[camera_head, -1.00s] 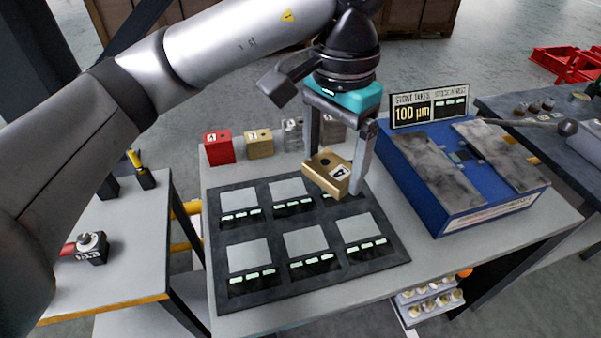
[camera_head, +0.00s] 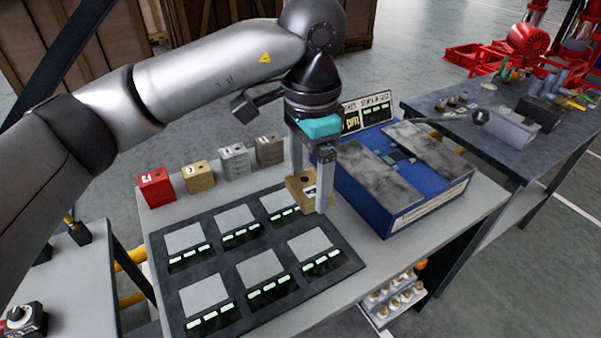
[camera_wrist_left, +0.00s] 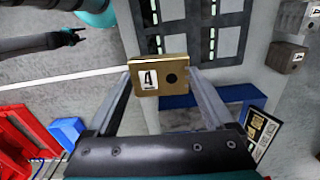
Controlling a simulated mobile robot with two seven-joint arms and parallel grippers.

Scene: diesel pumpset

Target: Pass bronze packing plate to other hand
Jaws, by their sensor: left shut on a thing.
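The bronze packing plate (camera_head: 299,190) is a gold-brown block with a white label marked 4 and a dark round hole. My left gripper (camera_head: 310,195) is shut on it, with a finger at either side. It holds the plate above the back right of the dark pad board (camera_head: 240,299). In the left wrist view the plate (camera_wrist_left: 158,76) sits between the fingertips (camera_wrist_left: 160,78), label and hole facing the camera. My right gripper is not in the head view. A dark jointed shape shows at the upper left of the wrist view; I cannot tell what it is.
A red block (camera_head: 156,188), a tan block (camera_head: 199,177) and two grey blocks stand in a row behind the board. A blue box (camera_head: 380,205) with stone slabs and a sign stands right of the gripper. A cluttered dark table (camera_head: 540,150) is further right.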

